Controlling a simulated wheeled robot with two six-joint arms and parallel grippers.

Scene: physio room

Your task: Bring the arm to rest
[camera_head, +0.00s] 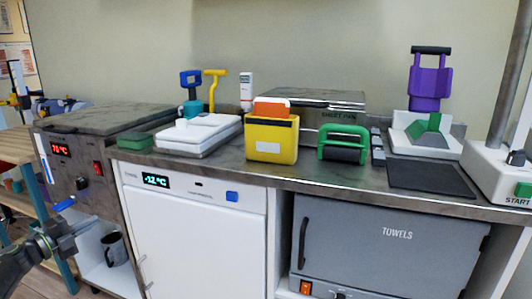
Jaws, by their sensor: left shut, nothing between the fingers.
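My left gripper (68,232) is at the lower left, on the dark grey arm that comes in from the left edge. It is shut and empty. It hangs in front of the left cabinet, below the counter top, and looks apart from the things around it. My right gripper is not in view.
A heater unit (85,180) with a red display stands behind my left gripper, beside a white fridge (195,235). A grey mug (115,249) sits on the low shelf. The counter holds a yellow box (270,152), a green-handled roller (343,145) and a purple holder (430,83).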

